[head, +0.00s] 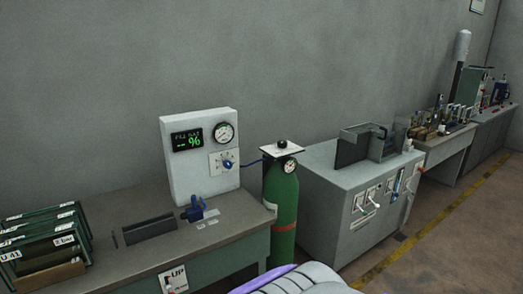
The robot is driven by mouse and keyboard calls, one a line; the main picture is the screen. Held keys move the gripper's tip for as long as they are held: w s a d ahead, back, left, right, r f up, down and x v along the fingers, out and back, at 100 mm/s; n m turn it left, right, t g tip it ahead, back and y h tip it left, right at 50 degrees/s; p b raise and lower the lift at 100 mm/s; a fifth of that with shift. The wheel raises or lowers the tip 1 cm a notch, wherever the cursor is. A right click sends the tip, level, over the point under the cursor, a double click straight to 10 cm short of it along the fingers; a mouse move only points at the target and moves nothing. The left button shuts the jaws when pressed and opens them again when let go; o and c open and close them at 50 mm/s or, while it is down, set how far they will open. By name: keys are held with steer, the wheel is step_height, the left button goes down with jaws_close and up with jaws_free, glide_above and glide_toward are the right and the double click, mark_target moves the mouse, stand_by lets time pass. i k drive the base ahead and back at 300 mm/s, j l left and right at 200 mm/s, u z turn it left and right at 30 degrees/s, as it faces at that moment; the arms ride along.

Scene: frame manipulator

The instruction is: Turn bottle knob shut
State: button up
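A green gas bottle (284,200) stands upright between the near bench and a grey cabinet. Its knob (282,144) is a small dark round shape above a white plate (271,151) at the bottle's top. Whether the knob is open or shut cannot be told. A round gauge (289,166) sits just below the plate. A blue hose (248,163) runs from the bottle's top to a white panel (202,185). My gripper is not in view. The bottle's foot is hidden behind a pale ribbed part with a purple edge, probably my own body.
The near bench (110,210) carries the panel with its display and gauge, a blue clamp (196,210) and green-framed racks (45,240). The grey cabinet (345,215) stands close on the bottle's right. Open floor (445,240) with a yellow line lies at right.

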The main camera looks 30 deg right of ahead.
mark_target(281, 144)
steer(key=i+l+z, duration=0.1)
steer(key=z, duration=0.3)
steer(key=i+z, duration=0.2)
steer(key=z, duration=0.15)
